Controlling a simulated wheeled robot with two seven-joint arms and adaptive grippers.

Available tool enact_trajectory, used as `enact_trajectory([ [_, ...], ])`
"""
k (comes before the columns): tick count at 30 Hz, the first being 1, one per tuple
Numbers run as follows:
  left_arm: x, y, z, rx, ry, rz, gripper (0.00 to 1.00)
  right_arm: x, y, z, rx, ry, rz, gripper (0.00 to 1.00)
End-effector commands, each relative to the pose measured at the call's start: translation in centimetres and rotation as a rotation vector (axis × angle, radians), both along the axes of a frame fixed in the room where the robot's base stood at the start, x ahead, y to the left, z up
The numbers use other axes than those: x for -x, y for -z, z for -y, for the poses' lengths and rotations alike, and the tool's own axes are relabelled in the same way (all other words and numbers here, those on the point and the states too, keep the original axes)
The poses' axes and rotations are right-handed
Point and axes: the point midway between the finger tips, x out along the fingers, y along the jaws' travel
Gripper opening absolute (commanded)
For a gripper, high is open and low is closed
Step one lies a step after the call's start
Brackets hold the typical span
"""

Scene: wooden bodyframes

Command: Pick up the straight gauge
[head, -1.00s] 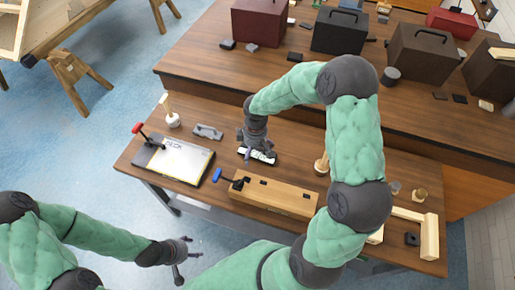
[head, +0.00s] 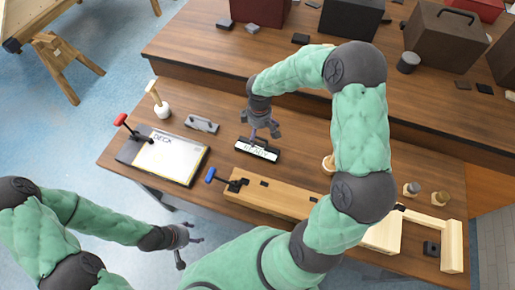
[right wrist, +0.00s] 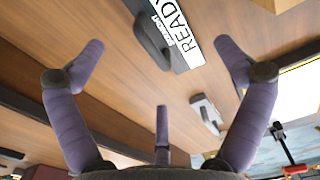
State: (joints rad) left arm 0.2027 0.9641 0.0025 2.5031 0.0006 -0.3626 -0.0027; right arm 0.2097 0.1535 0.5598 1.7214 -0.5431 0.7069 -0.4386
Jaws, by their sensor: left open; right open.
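A dark grey bar with rounded ends (right wrist: 152,40) lies along the edge of a black pad with a white READY label (head: 257,151); the pad also shows in the right wrist view (right wrist: 180,32). A lighter grey slotted piece (head: 201,124) lies on the table left of the pad, also in the right wrist view (right wrist: 207,113). I cannot tell for sure which of these is the straight gauge. My right gripper (head: 263,134) is open and empty above the pad's far edge; its spread fingers show up close (right wrist: 160,50). My left gripper (head: 192,239) is open and empty, off the table's near side.
A DECK board (head: 170,158) with a red-handled clamp (head: 121,120) lies at the left. A wooden beam (head: 275,198) with a blue-handled clamp (head: 211,174) lies in front of the pad. A white-based post (head: 161,108) stands behind the board. Toolboxes (head: 348,25) stand on the rear bench.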

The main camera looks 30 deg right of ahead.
Motion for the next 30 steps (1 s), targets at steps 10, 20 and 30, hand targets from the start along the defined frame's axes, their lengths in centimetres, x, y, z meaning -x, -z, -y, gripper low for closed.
enact_trajectory([
  [10, 0.0, 1.0, 0.0, 0.0, 0.0, 0.0, 0.62, 0.0, 4.4, 0.0, -0.001, 0.001, -0.002, 1.0],
  [20, 0.0, 1.6, 0.0, 0.0, 0.0, 0.0, 0.62, -0.3, 6.9, 0.1, 0.0, 0.0, -0.001, 1.0],
  [30, 0.0, 2.6, 0.0, 0.0, 0.0, 0.0, 0.62, -0.7, 10.7, 0.2, 0.0, 0.0, 0.0, 1.0],
])
